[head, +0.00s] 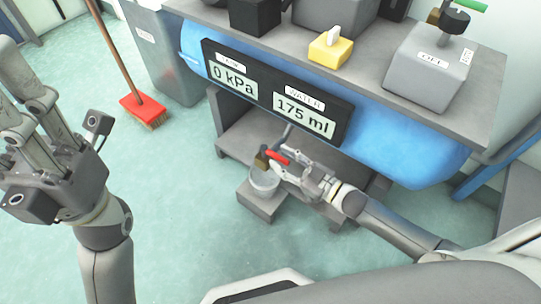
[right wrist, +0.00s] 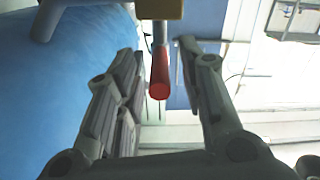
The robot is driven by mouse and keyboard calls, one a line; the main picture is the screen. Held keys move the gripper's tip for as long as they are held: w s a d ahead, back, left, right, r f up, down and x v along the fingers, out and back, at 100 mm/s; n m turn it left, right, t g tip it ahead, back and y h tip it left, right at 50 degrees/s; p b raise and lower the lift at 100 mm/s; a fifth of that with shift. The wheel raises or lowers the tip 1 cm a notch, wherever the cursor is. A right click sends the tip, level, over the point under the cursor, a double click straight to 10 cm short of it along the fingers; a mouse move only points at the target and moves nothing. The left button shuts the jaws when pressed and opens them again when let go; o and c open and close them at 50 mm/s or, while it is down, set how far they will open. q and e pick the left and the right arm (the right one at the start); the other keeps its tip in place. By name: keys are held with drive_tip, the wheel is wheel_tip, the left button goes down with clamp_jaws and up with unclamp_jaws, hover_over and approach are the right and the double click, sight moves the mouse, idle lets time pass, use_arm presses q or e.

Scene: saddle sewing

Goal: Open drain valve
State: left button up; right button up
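The drain valve is a small brass body (head: 262,158) with a red lever handle (head: 276,156), below the blue tank (head: 405,150) in the head view. A clear round cup (head: 264,182) stands under it. My right gripper (head: 287,164) is at the handle, fingers apart. In the right wrist view, the red handle (right wrist: 159,78) lies between the two open fingers of my right gripper (right wrist: 157,58), with a visible gap on each side. The yellowish valve body (right wrist: 158,8) is cut off at the top edge. My left gripper (head: 9,82) is raised at the left, open and empty.
The display panel (head: 270,92) on the tank reads 0 kPa and 175 ml water. The cup rests on a grey block (head: 262,205). A grey bench (head: 385,92) above carries a yellow box (head: 330,50) and a switch box marked OFF (head: 432,70). A red broom (head: 142,108) stands left.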

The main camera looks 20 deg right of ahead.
sight(267, 151)
drive_tip(key=shift+b+x, duration=0.65)
drive_tip(key=shift+x, duration=1.7)
clamp_jaws()
